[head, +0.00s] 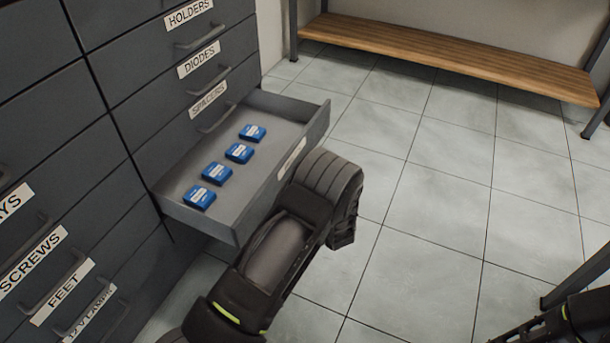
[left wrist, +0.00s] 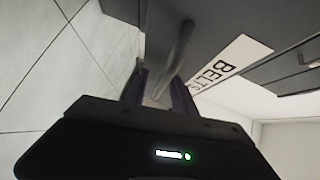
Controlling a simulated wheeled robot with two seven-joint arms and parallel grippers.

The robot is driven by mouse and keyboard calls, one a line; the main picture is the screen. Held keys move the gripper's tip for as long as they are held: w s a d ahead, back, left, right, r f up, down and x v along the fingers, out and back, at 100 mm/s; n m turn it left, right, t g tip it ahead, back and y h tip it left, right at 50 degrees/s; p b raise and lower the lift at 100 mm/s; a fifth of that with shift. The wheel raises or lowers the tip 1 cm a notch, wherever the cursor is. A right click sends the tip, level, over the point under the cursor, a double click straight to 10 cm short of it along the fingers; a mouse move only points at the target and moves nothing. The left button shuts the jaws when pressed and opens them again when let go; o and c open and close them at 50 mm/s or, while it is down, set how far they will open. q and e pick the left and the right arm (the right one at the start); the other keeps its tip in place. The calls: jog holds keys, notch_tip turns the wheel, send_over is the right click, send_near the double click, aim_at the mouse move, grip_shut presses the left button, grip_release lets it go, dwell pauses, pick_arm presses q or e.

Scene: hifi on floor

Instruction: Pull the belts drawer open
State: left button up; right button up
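The belts drawer (head: 240,215) stands well out from the grey cabinet, with several small blue boxes lying in it in a row. Its front label is partly hidden by my left arm in the head view. In the left wrist view the label reads BELTS (left wrist: 228,66), beside the bar handle (left wrist: 180,45). My left gripper (left wrist: 160,92) has its fingers on both sides of the handle and looks closed on it. In the head view the left gripper's fingers and the handle are hidden behind my wrist. Part of my right arm shows at the bottom right; its gripper is out of view.
A wooden bench shelf (head: 450,55) on metal legs stands at the back. Tiled floor (head: 430,200) is clear to the right of the drawer.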

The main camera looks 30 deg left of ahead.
pick_arm(q)
jog(key=p+v, duration=0.2)
jog(key=v, duration=0.5)
jog(key=shift+s+d, duration=0.25)
jog(key=shift+s, duration=0.05)
jog(key=shift+r, duration=0.1)
dwell(0.3)
